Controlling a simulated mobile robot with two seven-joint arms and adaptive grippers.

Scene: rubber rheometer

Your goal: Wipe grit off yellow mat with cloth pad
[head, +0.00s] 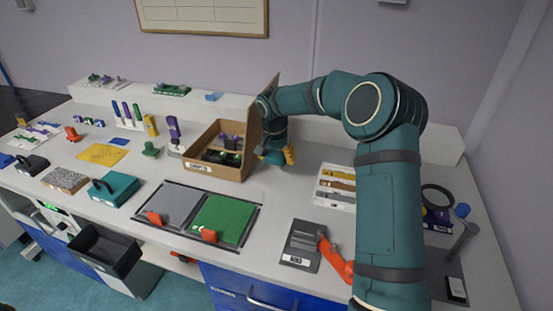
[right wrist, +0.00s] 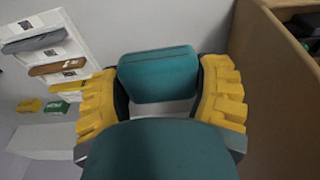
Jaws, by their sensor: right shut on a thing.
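The yellow mat (head: 97,154) lies flat on the bench at the left in the head view; grit on it is too small to make out. A teal pad with a dark handle (head: 122,192), a speckled grey pad (head: 64,181) and a dark pad (head: 31,165) lie in front of it. My right gripper (head: 289,155) is beside the cardboard box, far right of the mat. In the right wrist view its yellow fingers (right wrist: 162,92) are shut around a teal block-like thing (right wrist: 158,74); I cannot tell whether this is the cloth pad. My left gripper is out of view.
The open cardboard box (head: 213,168) with raised flap stands between my right gripper and the mat. A framed tray with grey and green plates (head: 223,218) lies in front. A white rack (head: 335,187) is right of the gripper. Small bottles and blocks stand behind the mat.

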